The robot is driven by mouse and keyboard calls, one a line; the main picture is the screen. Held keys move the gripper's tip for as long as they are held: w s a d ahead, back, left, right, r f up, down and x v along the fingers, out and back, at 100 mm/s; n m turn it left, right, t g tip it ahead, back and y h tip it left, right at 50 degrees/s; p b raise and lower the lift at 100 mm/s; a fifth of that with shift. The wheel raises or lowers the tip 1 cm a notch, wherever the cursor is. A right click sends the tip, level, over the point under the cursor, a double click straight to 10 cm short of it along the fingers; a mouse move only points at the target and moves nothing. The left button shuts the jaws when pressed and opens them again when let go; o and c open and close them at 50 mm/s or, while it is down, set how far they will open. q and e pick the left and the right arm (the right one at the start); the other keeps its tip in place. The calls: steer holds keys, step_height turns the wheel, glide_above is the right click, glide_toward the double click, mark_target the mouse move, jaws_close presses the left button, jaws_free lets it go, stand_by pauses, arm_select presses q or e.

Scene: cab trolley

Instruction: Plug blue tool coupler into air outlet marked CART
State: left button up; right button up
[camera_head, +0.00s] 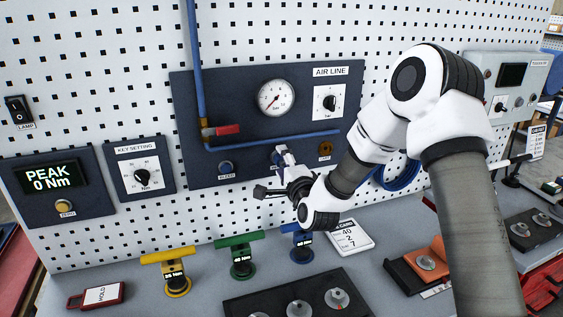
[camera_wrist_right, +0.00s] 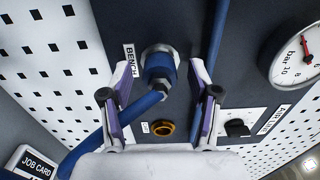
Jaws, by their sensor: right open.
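The blue tool coupler (camera_wrist_right: 160,70) sits at a metal outlet labelled BENCH on the dark panel, with its blue hose (camera_wrist_right: 128,115) trailing down left in the right wrist view. In the head view it is a small blue patch (camera_head: 276,158), partly hidden by my right gripper (camera_head: 274,172). A brass outlet (camera_head: 325,149) is to its right, empty, its label too small to read; it also shows in the right wrist view (camera_wrist_right: 164,130). My right gripper (camera_wrist_right: 160,97) is open, its fingers either side of the coupler and hose, not visibly touching them. My left gripper is out of view.
The AIR LINE panel (camera_head: 213,95) carries a gauge (camera_head: 276,97), a knob (camera_head: 329,102) and a red valve lever (camera_head: 228,129). Yellow (camera_head: 172,270), green (camera_head: 240,255) and blue (camera_head: 302,246) T-handled tools stand on the bench below. A job card (camera_head: 347,237) lies nearby.

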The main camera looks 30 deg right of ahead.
steer(key=shift+b, duration=0.3)
jaws_close()
steer(key=shift+s+a+f, duration=0.1)
steer(key=shift+s, duration=0.15)
steer(key=shift+b+v, duration=0.55)
steer(key=shift+v, duration=2.2)
steer(key=shift+r, duration=0.2)
